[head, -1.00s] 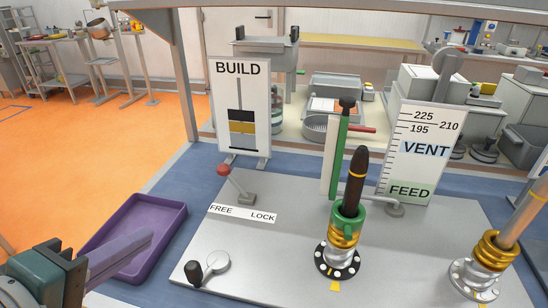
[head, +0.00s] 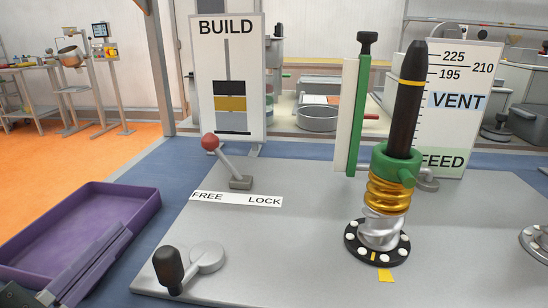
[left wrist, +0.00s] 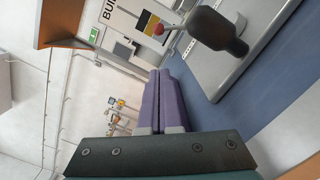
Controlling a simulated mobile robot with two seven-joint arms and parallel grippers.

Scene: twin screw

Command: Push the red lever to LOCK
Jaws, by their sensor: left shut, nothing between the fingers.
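The red lever (head: 209,143) has a red ball knob on a grey rod, rising from a small grey base (head: 240,183) on the grey plate. It tilts left, toward the FREE end of the FREE/LOCK label (head: 236,199). My left gripper (head: 123,231) is at the lower left of the head view, in front of the purple tray, with its fingers together and empty. It is well apart from the lever. The red knob (left wrist: 157,29) shows beyond my fingertips (left wrist: 160,74) in the left wrist view. My right gripper is not in view.
A black-handled crank (head: 168,268) stands at the plate's near left corner, between my gripper and the lever; it looms large in the wrist view (left wrist: 218,28). The BUILD board (head: 230,60) stands behind the lever. A green-collared column (head: 396,165) stands right.

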